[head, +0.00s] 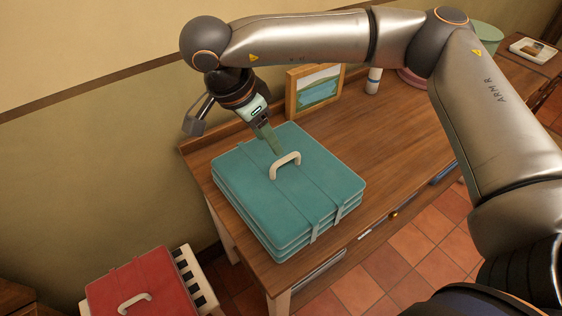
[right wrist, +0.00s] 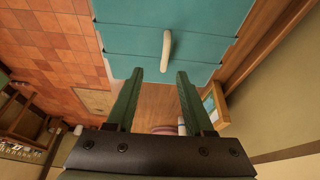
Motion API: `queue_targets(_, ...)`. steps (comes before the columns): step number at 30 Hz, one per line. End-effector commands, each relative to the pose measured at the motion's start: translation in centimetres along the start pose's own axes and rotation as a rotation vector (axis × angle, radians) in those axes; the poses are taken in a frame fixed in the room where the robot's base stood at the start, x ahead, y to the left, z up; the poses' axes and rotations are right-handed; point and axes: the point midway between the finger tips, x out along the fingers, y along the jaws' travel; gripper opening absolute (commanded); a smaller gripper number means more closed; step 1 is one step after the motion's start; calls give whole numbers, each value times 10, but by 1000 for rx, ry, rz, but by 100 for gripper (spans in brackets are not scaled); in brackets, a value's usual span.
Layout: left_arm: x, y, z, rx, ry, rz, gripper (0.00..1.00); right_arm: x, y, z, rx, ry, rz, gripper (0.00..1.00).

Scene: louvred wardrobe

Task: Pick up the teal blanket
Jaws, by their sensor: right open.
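The teal blanket (head: 240,190) lies as a folded, layered stack with straps near the left end of a wooden table (head: 385,130). A cream handle (head: 285,165) stands up from its top. My right gripper (head: 272,150) points down over the blanket, close behind the handle. In the right wrist view the fingers (right wrist: 160,75) are open with nothing between them. The handle (right wrist: 166,50) shows just beyond the fingertips, roughly in line with the gap. Whether the fingertips touch the blanket cannot be told. My left gripper is not in view.
A picture frame (head: 315,90) and a white cylinder (head: 374,80) stand at the table's back. A red bundle (head: 145,290) with a handle sits lower left. A wall runs behind the table. The table's middle is bare, partly behind my right arm.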

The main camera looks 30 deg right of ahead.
Motion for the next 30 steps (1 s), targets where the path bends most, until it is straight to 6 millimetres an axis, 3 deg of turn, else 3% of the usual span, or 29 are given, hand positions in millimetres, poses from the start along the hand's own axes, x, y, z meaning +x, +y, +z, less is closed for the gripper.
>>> queue_targets(4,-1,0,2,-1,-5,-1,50,5,-1,-8,8,27,-4,52)
queue_targets(12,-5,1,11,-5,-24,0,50,53,-2,-9,8,25,-2,52)
queue_targets(20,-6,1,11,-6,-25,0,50,75,-3,-9,8,22,-4,52)
queue_targets(30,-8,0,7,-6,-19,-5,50,119,-8,-12,8,23,-3,52)
